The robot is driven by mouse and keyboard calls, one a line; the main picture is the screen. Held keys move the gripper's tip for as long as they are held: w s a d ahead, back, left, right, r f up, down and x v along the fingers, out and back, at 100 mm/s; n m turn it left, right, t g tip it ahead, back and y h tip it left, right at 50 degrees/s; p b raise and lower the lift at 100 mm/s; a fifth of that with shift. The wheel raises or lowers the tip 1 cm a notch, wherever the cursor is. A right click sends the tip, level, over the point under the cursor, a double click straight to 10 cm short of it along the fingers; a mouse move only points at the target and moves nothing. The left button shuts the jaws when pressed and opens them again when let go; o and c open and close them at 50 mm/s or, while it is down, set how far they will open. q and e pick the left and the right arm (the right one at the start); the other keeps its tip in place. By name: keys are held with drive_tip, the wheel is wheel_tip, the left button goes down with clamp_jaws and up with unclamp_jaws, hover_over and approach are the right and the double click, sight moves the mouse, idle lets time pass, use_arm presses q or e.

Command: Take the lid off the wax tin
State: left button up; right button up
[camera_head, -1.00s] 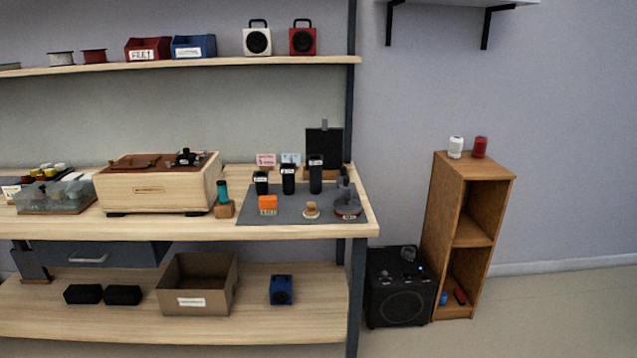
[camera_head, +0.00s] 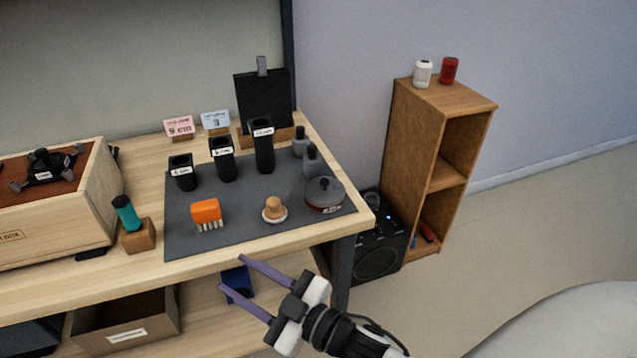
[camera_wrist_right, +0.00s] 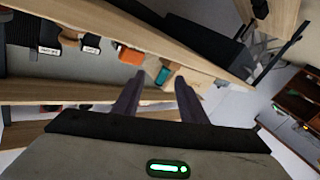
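The wax tin (camera_head: 324,196) is a low round tin at the right end of the dark mat (camera_head: 240,224). Its grey lid (camera_head: 325,188) with a dark knob sits on top. My right gripper (camera_head: 230,272) is open and empty, its two purple fingers apart, in front of the bench edge and to the lower left of the tin. The fingers also show in the right wrist view (camera_wrist_right: 155,97), with nothing between them. I cannot make out the tin in the right wrist view. My left gripper is not in view.
An orange brush (camera_head: 206,213) and a wooden-knobbed item (camera_head: 274,209) stand left of the tin. Two small grey bottles (camera_head: 311,158) and several black holders (camera_head: 263,148) stand behind. The bench's front edge (camera_head: 250,248) lies between my gripper and the mat.

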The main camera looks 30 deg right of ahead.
drive_tip(key=a+r+n+g+y, duration=0.6)
drive_tip(key=a+r+n+y, duration=0.4)
drive_tip(key=r+n, duration=0.35)
drive_tip(key=n+g+h, duration=0.7)
drive_tip(key=n+h, duration=0.1)
drive_tip(key=h, duration=1.2)
approach(325, 180)
drive_tip(key=f, duration=0.1)
drive_tip(key=d+f, duration=0.1)
drive_tip(key=shift+w+f+m, duration=0.35)
drive_tip(key=x, duration=0.2)
drive_tip(key=p+x, duration=0.1)
drive_tip(key=x, duration=0.2)
drive_tip(key=shift+w+a+f, duration=0.1)
drive_tip(key=shift+a+f, duration=0.05)
drive_tip(key=shift+f, duration=0.2)
drive_tip(key=shift+c, duration=0.2)
